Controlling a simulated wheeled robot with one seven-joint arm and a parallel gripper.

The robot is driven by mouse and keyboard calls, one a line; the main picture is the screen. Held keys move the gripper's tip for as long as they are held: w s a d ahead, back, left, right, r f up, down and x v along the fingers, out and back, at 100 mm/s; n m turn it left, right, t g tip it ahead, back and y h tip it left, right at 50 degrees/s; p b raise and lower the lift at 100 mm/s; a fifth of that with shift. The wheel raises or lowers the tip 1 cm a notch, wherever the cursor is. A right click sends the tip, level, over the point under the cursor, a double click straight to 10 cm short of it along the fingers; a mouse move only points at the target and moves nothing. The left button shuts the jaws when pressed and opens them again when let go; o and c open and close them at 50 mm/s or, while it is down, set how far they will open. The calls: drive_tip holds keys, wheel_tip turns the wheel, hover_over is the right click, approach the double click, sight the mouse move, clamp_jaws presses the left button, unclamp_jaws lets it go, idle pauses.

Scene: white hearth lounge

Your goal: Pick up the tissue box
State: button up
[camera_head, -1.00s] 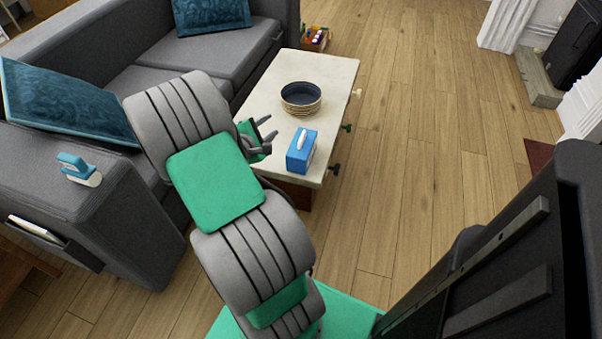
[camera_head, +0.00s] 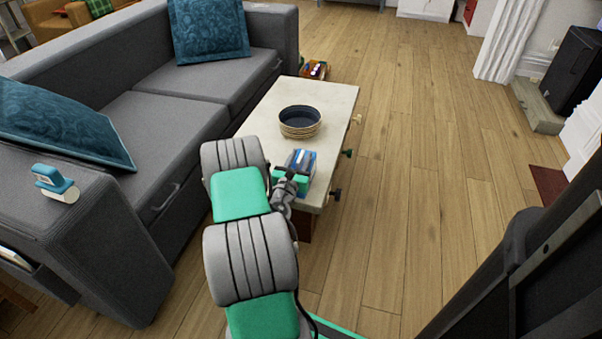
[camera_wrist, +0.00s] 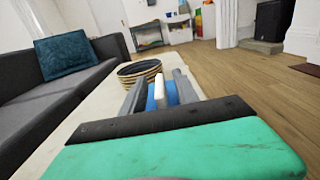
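The tissue box (camera_head: 302,159) is blue with a white tissue on top. It stands on the near end of the pale coffee table (camera_head: 262,114). My gripper (camera_head: 298,165) is at the box, low over the table, and covers its near part in the head view. In the wrist view, the fingers of my gripper (camera_wrist: 160,93) are apart, one on each side of the tissue box (camera_wrist: 171,93). The wrist housing hides the lower part of the box. The fingers look open; contact with the sides is not clear.
A dark round bowl with a woven side (camera_head: 300,122) stands on the table behind the box. A grey sofa (camera_head: 170,100) runs along the left, with a small blue-and-white object (camera_head: 55,184) on its armrest. The wooden floor (camera_head: 430,170) to the right is clear.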

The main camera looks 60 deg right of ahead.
drive_tip(key=shift+c, duration=0.3)
clamp_jaws()
idle(1.0)
